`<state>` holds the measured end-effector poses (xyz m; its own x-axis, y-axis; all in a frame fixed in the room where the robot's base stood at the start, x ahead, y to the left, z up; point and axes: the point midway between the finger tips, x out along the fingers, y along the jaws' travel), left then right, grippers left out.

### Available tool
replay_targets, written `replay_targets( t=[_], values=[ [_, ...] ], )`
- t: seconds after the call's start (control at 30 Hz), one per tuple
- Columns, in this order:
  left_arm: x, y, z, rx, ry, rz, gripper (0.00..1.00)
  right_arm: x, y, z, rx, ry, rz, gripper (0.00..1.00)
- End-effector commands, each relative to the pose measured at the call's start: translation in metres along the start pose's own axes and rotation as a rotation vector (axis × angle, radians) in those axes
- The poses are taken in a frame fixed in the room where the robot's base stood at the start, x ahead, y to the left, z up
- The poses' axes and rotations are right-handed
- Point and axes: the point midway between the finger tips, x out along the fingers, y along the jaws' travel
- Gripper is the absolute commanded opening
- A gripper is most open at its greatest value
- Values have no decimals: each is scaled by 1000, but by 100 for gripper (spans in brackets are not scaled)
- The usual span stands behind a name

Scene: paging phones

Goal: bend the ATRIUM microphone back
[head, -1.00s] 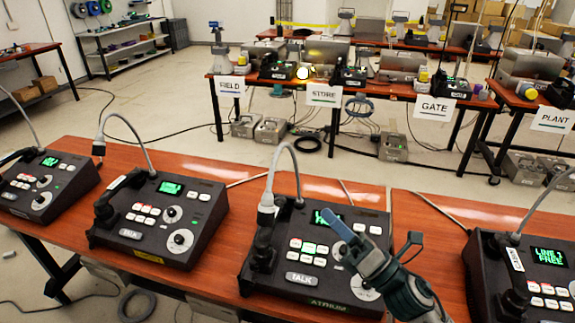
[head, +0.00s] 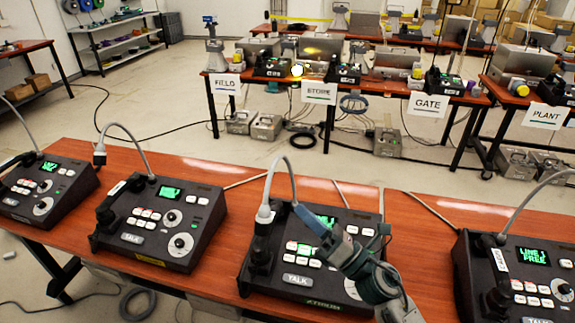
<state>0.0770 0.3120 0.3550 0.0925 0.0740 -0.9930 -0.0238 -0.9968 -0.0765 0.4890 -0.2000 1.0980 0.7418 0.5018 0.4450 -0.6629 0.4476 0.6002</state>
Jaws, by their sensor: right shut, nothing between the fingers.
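The ATRIUM console (head: 238,290) is a dark sloped paging phone on the front table, with a green-lit name strip (head: 322,305) on its front edge. Its grey gooseneck microphone (head: 281,149) rises from the back of the console, arches over, and hangs down to a pale head (head: 264,214) at the left, above the handset (head: 259,252). My right gripper (head: 299,209) reaches in from the lower right over the console. It is shut and empty, its blue tip close to the gooseneck's lower stem; I cannot tell whether they touch. It hides part of the screen and keys. My left gripper is out of view.
Similar consoles stand to the left (head: 158,222) and right (head: 516,278), each with a gooseneck. The orange front table (head: 215,170) is bare between them. Tables with FIELD, STORE, GATE and PLANT signs stand farther back.

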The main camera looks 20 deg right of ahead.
Motion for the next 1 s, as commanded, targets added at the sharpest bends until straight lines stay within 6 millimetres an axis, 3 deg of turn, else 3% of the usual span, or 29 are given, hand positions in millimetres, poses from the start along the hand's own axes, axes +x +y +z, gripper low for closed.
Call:
replay_targets(
  t=[0.03, 0.27, 0.4, 0.6, 1.0],
  values=[
    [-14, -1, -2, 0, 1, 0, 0, 13, 4, 5, 4, -4, 0, 0],
    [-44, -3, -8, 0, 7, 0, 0, 55, 4, 5, 4, -3, 1, 0],
    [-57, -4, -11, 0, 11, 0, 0, 69, 3, 17, -2, 2, 0, 0],
    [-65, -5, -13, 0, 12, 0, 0, 79, 1, 27, 0, 1, 0, 0],
    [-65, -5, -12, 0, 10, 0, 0, 80, -1, 28, 1, 1, -1, 0]
  ],
)
